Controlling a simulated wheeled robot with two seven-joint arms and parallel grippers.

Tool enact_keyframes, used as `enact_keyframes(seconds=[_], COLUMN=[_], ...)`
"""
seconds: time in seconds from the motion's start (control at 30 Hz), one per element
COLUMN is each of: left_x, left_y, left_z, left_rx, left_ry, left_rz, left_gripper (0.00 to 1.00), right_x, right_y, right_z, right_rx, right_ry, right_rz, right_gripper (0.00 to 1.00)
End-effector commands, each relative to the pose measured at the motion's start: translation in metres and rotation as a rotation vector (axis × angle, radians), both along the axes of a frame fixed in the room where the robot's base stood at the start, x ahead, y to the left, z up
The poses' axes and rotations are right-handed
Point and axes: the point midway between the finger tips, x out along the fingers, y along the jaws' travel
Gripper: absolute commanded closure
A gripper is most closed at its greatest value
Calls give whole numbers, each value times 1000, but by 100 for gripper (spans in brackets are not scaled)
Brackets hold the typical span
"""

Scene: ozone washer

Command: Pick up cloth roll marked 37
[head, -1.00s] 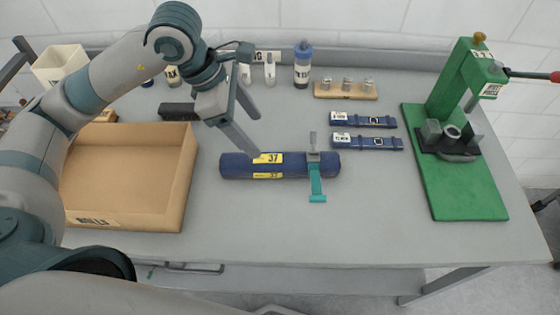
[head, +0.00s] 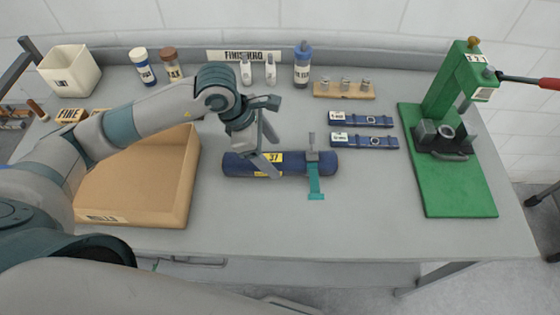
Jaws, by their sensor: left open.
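The dark blue cloth roll (head: 295,163) lies across the middle of the table, with a yellow label reading 37. A teal strap with a grey clamp (head: 314,170) sits around its right part. My left gripper (head: 277,158) is open, over the left half of the roll. One finger comes down in front of the roll and covers part of its left side and label. The other finger is on the far side. I cannot tell whether the fingers touch the roll. My right gripper is out of view.
An open cardboard tray (head: 178,200) stands left of the roll, under my left arm. Two blue strapped packs (head: 365,141) lie behind right. A green press (head: 455,180) stands at the right. Bottles (head: 303,70) and a wooden block with weights (head: 345,91) stand at the back. The table's front is clear.

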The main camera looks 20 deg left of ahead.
Motion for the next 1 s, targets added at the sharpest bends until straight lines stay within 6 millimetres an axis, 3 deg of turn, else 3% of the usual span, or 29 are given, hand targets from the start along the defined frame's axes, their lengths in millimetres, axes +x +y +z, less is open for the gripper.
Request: enact_keyframes(seconds=[0.27,0.53,0.7,1.0], left_x=[5,14,16,16], left_y=[-4,-13,-16,-16], left_z=[-9,-37,-47,-47], left_rx=[0,0,0,0], left_ry=[4,4,0,0], left_rz=[2,2,0,0], left_gripper=[31,31,31,31], right_x=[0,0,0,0], right_y=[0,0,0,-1], right_z=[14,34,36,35], right_rx=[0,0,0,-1], right_ry=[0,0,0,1], right_rz=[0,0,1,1], right_gripper=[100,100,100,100])
